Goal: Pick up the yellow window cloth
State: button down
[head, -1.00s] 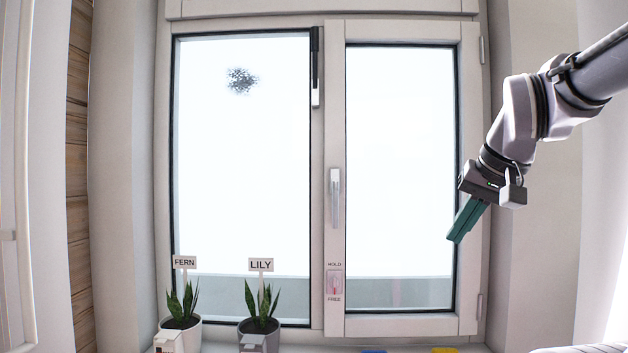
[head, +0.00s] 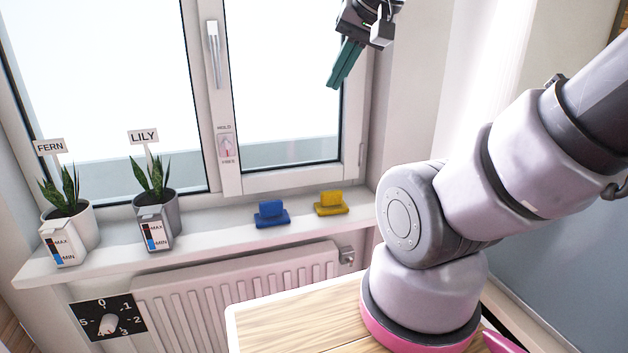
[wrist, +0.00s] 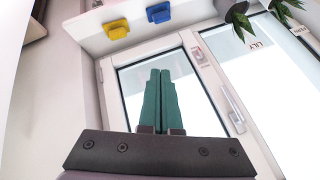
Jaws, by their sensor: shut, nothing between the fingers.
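The yellow window cloth (head: 331,203) sits on the right part of the windowsill, a small block with a raised part on a flat base. It also shows at the upper left of the wrist view (wrist: 117,28). A similar blue cloth (head: 271,213) sits just left of it in the head view, and in the wrist view it is to the right (wrist: 158,13). My gripper (head: 335,84) has green fingers, shut and empty, in front of the right window pane. It is above the yellow cloth and well apart from it. The fingers also show in the wrist view (wrist: 160,75).
Two potted plants, labelled FERN (head: 69,213) and LILY (head: 155,203), stand on the left of the sill (head: 210,228). A radiator (head: 235,298) is below. The window handle (head: 213,52) and HOLD/FREE switch (head: 226,146) are on the frame. A wooden tabletop (head: 290,318) is in front.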

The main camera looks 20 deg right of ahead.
aim_at(332, 202)
jog(key=i+j+z, duration=0.15)
jog(key=j+z, duration=0.2)
jog(key=j, duration=0.35)
jog(key=i+j+z, duration=0.1)
jog(key=j+z, duration=0.25)
jog(key=j, duration=0.4)
